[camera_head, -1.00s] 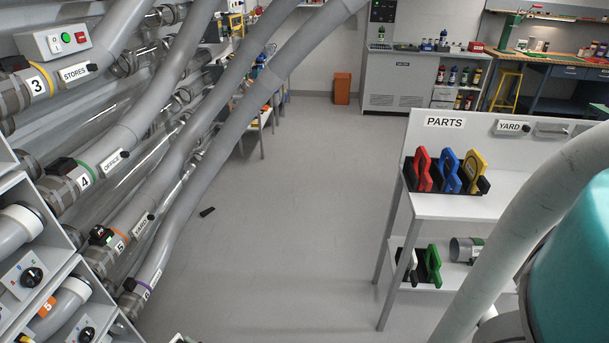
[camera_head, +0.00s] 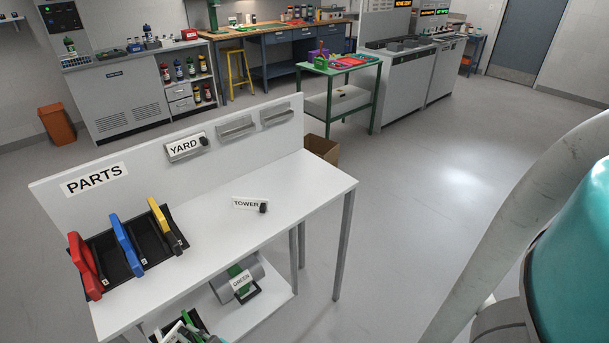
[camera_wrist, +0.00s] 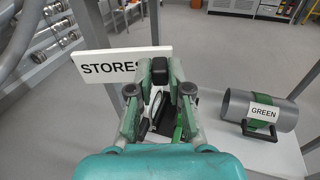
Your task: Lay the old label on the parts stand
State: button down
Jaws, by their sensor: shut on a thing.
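My gripper (camera_wrist: 160,80) is shut on a white label reading STORES (camera_wrist: 98,68) in the wrist view. The label stands upright, and its right end is between the fingers. The parts stand (camera_head: 290,195) is white, with a PARTS sign on its back panel. A label reading TOWER (camera_head: 250,204) lies on its top; a label reading YARD (camera_head: 184,148) sits in a holder on the panel. In the wrist view, the gripper is near the lower shelf (camera_wrist: 235,150), left of a grey GREEN cylinder (camera_wrist: 275,112). A black tray shows partly behind the fingers.
A black rack holds red, blue and yellow handled parts (camera_head: 122,243) at the top's left end. The top's right end is bare. Two empty-looking holders (camera_head: 237,128) are on the panel. A cardboard box (camera_head: 320,150) stands behind; floor to the right is clear.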

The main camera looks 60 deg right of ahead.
aim_at(306, 188)
jog(key=k+l+z, duration=0.15)
jog(key=z, duration=0.3)
jog(key=l+z, duration=0.75)
jog(key=z, duration=0.2)
jog(key=k, duration=0.05)
